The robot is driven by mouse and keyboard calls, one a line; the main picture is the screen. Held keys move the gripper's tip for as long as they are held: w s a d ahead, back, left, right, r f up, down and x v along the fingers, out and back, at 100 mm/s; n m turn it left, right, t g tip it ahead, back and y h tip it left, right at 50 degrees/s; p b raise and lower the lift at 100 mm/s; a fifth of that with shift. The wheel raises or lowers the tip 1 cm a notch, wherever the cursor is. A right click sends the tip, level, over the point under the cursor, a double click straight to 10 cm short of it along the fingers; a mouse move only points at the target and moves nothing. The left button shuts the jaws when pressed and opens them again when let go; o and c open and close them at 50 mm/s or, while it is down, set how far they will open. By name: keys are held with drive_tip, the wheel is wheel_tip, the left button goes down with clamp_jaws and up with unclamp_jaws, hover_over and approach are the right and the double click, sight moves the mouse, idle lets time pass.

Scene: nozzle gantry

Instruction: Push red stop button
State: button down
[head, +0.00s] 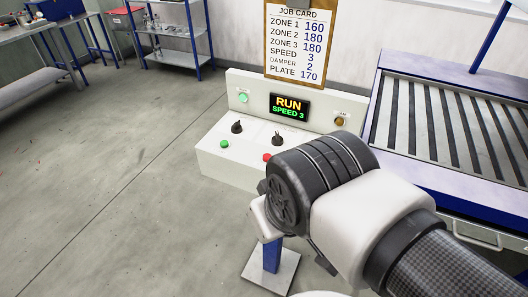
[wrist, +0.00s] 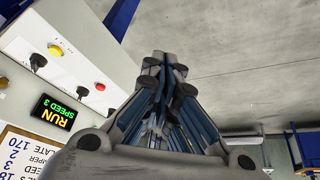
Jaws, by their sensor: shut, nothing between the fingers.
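In the head view my wrist hides the fingers and part of the panel's right side.
The display (head: 289,107) reads RUN, SPEED 3. A green button (head: 224,144), a left knob (head: 237,127), a green lamp (head: 243,97) and an amber lamp (head: 340,121) share the panel. A roller conveyor (head: 450,120) stands right. Floor left is clear.

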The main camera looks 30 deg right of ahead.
drive_tip(key=w+d+r+n+t+h+p, duration=0.1)
drive_tip(key=w+d+r+n+h+p, duration=0.15)
drive_tip(key=w+d+r+p, duration=0.55)
drive_tip(key=n+t+y+p, duration=0.3)
drive_tip(key=n+y+p, duration=0.3)
drive_tip(key=n+p, duration=0.55)
hover_over(265, 158)
wheel_tip(265, 158, down, 6)
drive_tip(key=m, duration=0.1)
drive_tip(key=shift+s+p, duration=0.1)
drive_tip(key=shift+p, duration=0.2)
wheel_tip(265, 158, down, 9)
drive_tip(key=b, duration=0.8)
drive_tip(key=shift+f+b, duration=0.35)
drive_tip(key=shift+b, duration=0.1)
